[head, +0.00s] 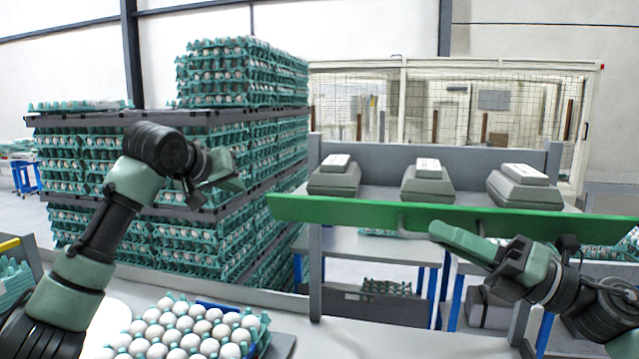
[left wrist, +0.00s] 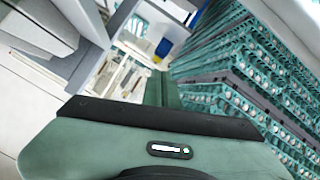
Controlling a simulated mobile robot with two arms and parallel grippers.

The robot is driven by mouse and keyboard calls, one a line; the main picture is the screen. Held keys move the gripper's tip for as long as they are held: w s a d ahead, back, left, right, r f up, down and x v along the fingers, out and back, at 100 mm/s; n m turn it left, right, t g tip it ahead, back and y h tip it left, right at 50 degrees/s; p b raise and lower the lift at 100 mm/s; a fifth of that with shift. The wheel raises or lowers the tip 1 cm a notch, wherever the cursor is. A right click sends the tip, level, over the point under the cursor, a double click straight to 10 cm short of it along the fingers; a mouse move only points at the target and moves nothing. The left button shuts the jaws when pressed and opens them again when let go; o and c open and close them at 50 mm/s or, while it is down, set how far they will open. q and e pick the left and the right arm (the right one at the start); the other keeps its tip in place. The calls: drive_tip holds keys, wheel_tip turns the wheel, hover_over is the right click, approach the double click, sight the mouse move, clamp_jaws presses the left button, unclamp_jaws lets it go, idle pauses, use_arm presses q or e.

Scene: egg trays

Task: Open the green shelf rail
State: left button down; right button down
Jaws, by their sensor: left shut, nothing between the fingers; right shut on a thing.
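The green shelf rail (head: 340,209) is a long bar across the front of the grey shelf in the head view. A thin grey handle (head: 402,224) shows on its front. My right gripper (head: 434,230) is shut on this handle, just in front of the rail; its fingertips hide part of the grip. My left gripper (head: 236,178) is shut and empty, raised in front of the egg stacks and left of the rail's left end. Its fingers (left wrist: 162,90) also show in the left wrist view.
Grey boxes (head: 334,183) with white labels stand on the shelf behind the rail. A tray of white eggs (head: 262,330) lies on the table (head: 350,338) at the front. Tall stacks of green egg trays (head: 243,75) stand at the left. Table space right of the tray is clear.

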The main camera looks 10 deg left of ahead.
use_arm(q)
drive_tip(key=s+d+r+m+g, duration=0.1)
drive_tip(key=s+d+r+m, duration=0.1)
drive_tip(key=s+d+r, duration=0.7)
drive_tip(key=s+d+r+m, duration=0.25)
drive_tip(key=s+d, duration=0.45)
drive_tip(key=d, duration=0.5)
drive_tip(key=shift+y, duration=0.4)
drive_tip(key=x, duration=0.9)
drive_tip(key=shift+w+d+r, duration=0.1)
drive_tip(key=shift+w+r, duration=0.05)
drive_tip(key=shift+w, duration=0.2)
drive_tip(key=shift+s+f, duration=0.2)
drive_tip(key=shift+f, duration=0.1)
drive_tip(key=s+f, duration=0.2)
drive_tip(key=shift+s, duration=0.35)
